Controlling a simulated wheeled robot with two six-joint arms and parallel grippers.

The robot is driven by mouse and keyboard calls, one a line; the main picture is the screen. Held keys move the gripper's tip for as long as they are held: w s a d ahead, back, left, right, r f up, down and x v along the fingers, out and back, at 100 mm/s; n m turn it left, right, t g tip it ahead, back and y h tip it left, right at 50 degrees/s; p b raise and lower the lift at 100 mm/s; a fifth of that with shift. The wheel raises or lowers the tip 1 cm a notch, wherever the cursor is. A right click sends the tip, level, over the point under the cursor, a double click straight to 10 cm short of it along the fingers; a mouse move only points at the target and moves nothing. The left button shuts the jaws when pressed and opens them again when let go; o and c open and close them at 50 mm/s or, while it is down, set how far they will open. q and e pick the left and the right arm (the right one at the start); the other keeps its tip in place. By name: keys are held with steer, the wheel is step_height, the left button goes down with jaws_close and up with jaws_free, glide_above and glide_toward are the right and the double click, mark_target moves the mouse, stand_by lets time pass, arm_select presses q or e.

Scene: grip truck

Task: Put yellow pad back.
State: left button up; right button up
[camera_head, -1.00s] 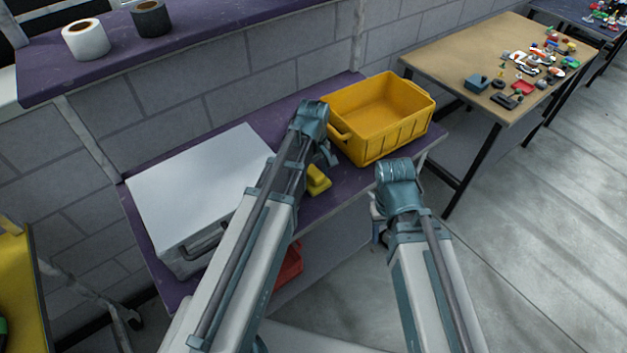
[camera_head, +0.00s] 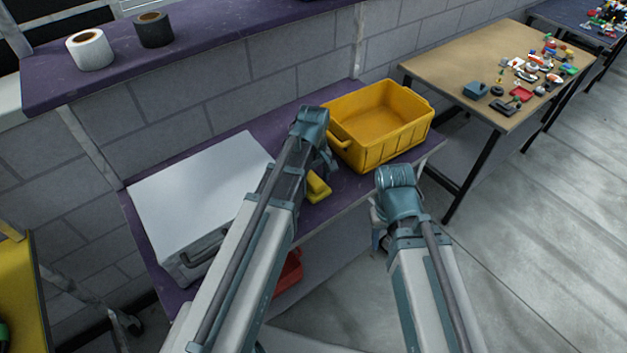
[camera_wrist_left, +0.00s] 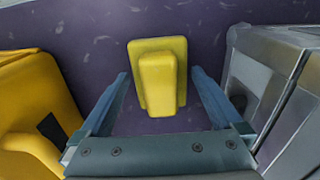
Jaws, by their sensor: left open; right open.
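The yellow pad (camera_head: 318,188) lies on the purple shelf, between the white case and the yellow bin. In the left wrist view the pad (camera_wrist_left: 158,77) is a flat block with a raised narrower ridge. My left gripper (camera_wrist_left: 160,74) is open above it, with one finger on each side of the pad and visible gaps to both. In the head view my left gripper (camera_head: 326,166) is partly hidden by its own wrist. My right gripper (camera_head: 381,236) is in front of the shelf edge, mostly hidden behind its wrist, and no held object shows.
The empty-looking yellow bin (camera_head: 380,150) stands right of the pad. The white case (camera_head: 200,185) stands left of it. A red object (camera_head: 289,272) is below the shelf. An upper shelf holds two rolls (camera_head: 90,50). A brown table (camera_head: 440,68) with small parts is farther right.

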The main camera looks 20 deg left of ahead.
mark_target(313, 179)
arm_select(q)
step_height(313, 179, up, 11)
steer(key=p, duration=1.1)
steer(key=s+d+m+y, duration=0.1)
steer(key=s+d+m, duration=0.9)
steer(key=s+m, duration=0.4)
steer(key=shift+r, duration=0.2)
arm_select(e)
step_height(313, 179, up, 11)
steer(key=shift+r, duration=0.1)
